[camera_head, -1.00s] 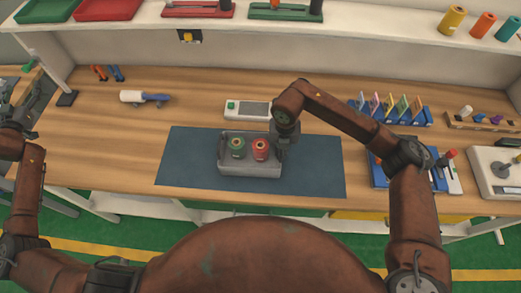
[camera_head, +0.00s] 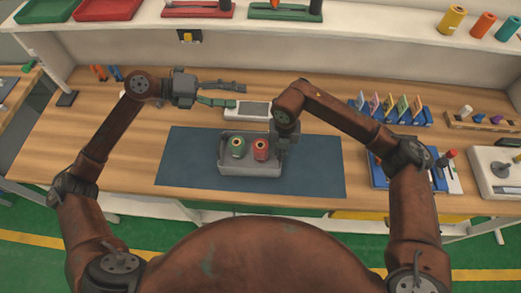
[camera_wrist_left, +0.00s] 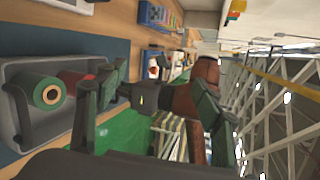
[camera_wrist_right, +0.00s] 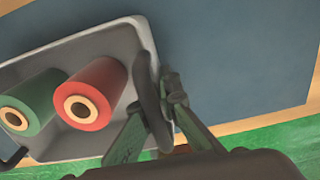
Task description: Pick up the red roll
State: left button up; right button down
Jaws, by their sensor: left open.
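The red roll (camera_head: 261,149) stands upright in a grey bin (camera_head: 250,170), to the right of a green roll (camera_head: 237,147). My left gripper (camera_head: 241,95) is open and empty, above the table behind the bin, fingers pointing right. My right gripper (camera_wrist_right: 160,108) is shut on the handle at the bin's right side, beside the red roll and apart from it.
The bin stands on a blue mat (camera_head: 318,170). A white device with a screen (camera_head: 255,109) lies behind it, partly under my left gripper. A blue rack (camera_head: 392,112) and blue tray are at the right. The mat's left part is clear.

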pick_arm(q)
jog(key=s+d+f+m+g+y, duration=0.2)
jog(key=s+d+f+m+y, duration=0.2)
jog(key=s+d+f+m, duration=0.25)
jog(key=m+t+y, duration=0.1)
jog(key=m+y, duration=0.4)
jog(key=y, duration=0.1)
send_over(255, 149)
jog(key=s+a, duration=0.2)
notch_tip(255, 149, down, 5)
jog(key=x, duration=0.6)
jog(key=shift+w+f, duration=0.3)
jog(key=shift+w, duration=0.05)
jog(key=shift+w+x, duration=0.2)
jog(key=shift+x, duration=1.15)
jog(key=shift+w+x, duration=0.25)
jog(key=shift+x, duration=1.1)
jog(key=shift+d+r, duration=0.2)
jog(key=c, duration=1.5)
